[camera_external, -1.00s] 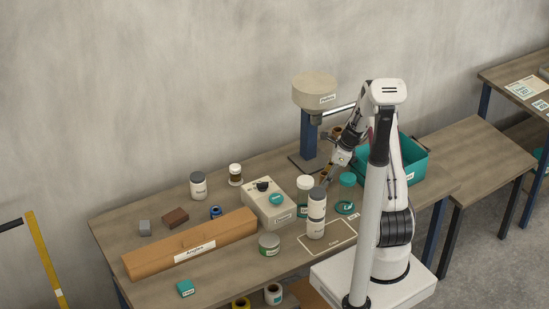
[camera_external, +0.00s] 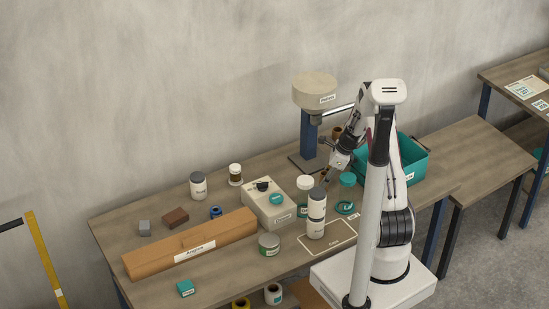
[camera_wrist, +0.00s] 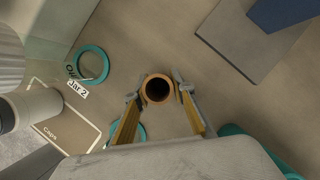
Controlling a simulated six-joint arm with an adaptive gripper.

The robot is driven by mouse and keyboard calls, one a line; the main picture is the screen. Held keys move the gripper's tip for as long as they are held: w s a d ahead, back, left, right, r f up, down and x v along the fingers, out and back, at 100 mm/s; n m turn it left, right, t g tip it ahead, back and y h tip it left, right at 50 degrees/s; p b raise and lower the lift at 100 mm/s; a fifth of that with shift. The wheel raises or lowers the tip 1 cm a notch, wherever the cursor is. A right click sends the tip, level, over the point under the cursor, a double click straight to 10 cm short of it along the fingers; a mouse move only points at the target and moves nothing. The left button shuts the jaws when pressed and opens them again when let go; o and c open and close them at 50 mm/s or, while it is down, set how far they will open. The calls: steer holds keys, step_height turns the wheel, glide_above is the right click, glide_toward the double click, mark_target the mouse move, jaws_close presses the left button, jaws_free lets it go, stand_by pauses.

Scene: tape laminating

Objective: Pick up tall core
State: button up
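In the wrist view, an orange-brown tube, the tall core (camera_wrist: 157,88), stands with its dark round opening facing the camera. My gripper (camera_wrist: 157,94) has its two fingers apart, one on each side of the core. A narrow gap seems to show on both sides, and I see no clear contact. In the external view, my gripper (camera_external: 326,178) points down behind the white jars, and its fingertips and the core there are mostly hidden.
A teal ring (camera_wrist: 92,64) marked Jar 2 and a white jar (camera_wrist: 38,106) lie left of the core. The press's base plate (camera_wrist: 245,40) is at upper right.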

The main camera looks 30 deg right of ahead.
steer(key=shift+r, duration=0.2)
steer(key=shift+r, duration=4.8)
